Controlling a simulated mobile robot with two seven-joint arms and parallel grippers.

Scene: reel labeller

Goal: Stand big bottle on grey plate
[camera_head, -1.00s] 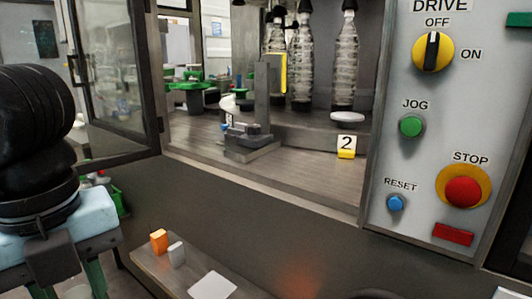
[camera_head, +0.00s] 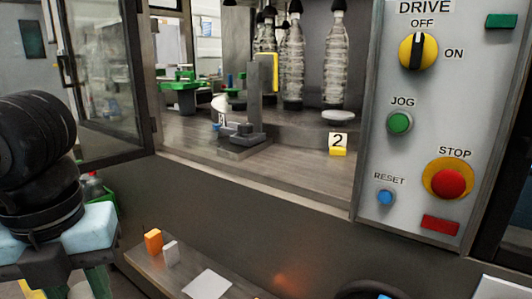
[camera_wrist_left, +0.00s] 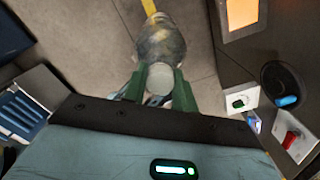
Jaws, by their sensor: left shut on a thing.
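In the wrist view, my left gripper (camera_wrist_left: 158,92) is shut on a clear, ribbed bottle (camera_wrist_left: 160,42) with a pale cap or end (camera_wrist_left: 160,77) between its green fingers. In the head view, my left gripper (camera_head: 76,284) is at the lower left, outside the machine, well left of and below its opening. The bottle there is mostly hidden or cut off by the picture edge. A pale grey round plate (camera_head: 338,116) sits inside the machine behind the number 2 tag. My right gripper is not in view.
Several clear bottles (camera_head: 337,65) stand under black heads behind the plate. A grey bracket with a yellow strip (camera_head: 274,72) stands left of it. The open glass door (camera_head: 98,75) is at the left, the control panel (camera_head: 410,160) at the right. A shelf (camera_head: 180,270) holds small blocks.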

